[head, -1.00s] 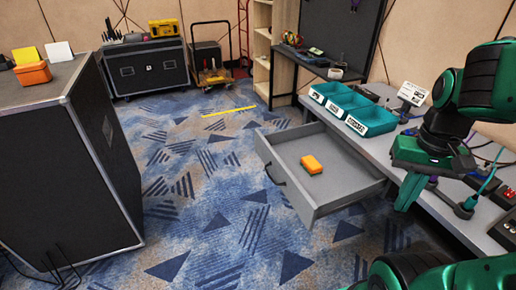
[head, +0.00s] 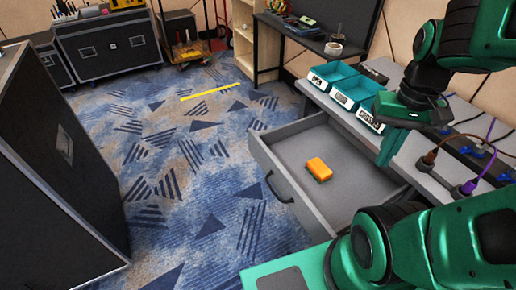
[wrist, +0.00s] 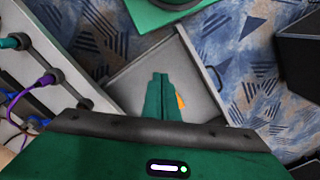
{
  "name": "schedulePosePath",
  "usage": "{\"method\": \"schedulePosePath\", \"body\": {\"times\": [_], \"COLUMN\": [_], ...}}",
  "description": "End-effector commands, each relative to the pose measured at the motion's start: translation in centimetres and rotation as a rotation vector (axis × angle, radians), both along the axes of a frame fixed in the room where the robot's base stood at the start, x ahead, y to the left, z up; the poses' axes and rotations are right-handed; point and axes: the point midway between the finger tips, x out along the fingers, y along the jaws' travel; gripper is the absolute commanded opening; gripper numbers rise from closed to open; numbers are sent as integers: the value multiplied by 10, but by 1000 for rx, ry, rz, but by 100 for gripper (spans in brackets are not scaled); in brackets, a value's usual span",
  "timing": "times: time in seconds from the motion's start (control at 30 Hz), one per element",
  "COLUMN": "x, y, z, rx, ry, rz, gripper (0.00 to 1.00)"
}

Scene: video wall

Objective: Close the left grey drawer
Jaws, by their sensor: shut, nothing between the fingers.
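The grey drawer (head: 292,148) is pulled well out from under the grey desk, with a dark handle (head: 277,187) on its front panel. An orange and yellow sponge (head: 319,169) lies inside it. In the wrist view the drawer (wrist: 205,88) is below my gripper, and its handle (wrist: 218,77) shows at the right. My gripper (wrist: 158,77) is shut and empty, its fingers covering part of the drawer and most of the sponge (wrist: 181,102). In the head view my gripper (head: 386,160) hangs above the drawer's right rear side, apart from the handle.
Teal bins (head: 345,88) stand on the desk (head: 392,76) behind the drawer. Cables and plugs (head: 470,160) lie at the desk's right. A black case (head: 60,160) stands at the left. Carpet (head: 190,180) is clear between it and the drawer.

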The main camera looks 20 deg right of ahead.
Motion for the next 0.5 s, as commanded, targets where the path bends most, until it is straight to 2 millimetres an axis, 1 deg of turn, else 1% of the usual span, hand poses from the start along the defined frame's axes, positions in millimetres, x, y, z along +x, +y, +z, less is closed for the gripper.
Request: {"method": "schedulePosePath", "body": {"times": [0.4, 0.43, 0.5], "x": [0, -8, -7], "y": [0, 0, 1], "z": [0, 3, 5], "rx": [0, 0, -2], "ry": [0, -8, -10], "rz": [2, 8, 36], "gripper": [0, 0, 0]}}
